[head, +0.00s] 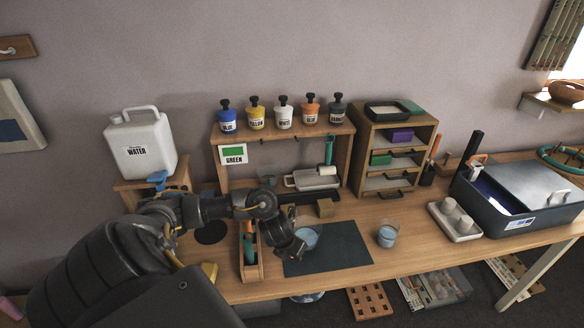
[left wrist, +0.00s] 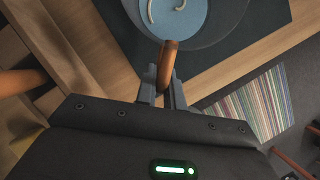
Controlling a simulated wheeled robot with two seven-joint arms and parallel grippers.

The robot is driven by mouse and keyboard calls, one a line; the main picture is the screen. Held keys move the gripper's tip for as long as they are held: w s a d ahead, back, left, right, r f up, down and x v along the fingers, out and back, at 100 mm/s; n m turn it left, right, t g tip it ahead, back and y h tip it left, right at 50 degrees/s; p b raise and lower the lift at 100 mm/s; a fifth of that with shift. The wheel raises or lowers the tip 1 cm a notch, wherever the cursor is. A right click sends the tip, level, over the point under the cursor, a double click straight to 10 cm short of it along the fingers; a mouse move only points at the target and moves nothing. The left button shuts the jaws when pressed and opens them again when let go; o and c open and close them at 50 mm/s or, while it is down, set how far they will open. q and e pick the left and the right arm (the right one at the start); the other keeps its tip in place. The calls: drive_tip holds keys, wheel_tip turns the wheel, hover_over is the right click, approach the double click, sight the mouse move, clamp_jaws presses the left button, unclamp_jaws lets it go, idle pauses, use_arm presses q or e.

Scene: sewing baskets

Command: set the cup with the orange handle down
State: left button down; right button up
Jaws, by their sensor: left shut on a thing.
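The cup with the orange handle (head: 308,238) is at the left part of the dark mat (head: 345,254) in the head view, with pale blue contents. Its orange-brown handle (left wrist: 167,62) is between the fingers of my left gripper (left wrist: 165,90) in the left wrist view, and the cup (left wrist: 205,22) fills the top there. My left gripper (head: 297,245) is shut on the handle. The cup looks upright, over or on the mat; I cannot tell whether its base touches. My right gripper is not in view.
A second clear cup (head: 387,236) stands right of the mat. A wooden tool box (head: 251,258) is left of my gripper, and a small wooden block (head: 325,207) is behind the mat. Most of the mat is bare.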

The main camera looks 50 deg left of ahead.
use_arm(q)
wheel_tip(320, 180, down, 3)
drive_tip(key=shift+s+r, duration=0.1)
drive_tip(key=c, duration=1.5)
unclamp_jaws()
drive_tip(key=p+v, duration=0.4)
drive_tip(key=v, duration=0.8)
drive_tip(key=shift+p, duration=0.3)
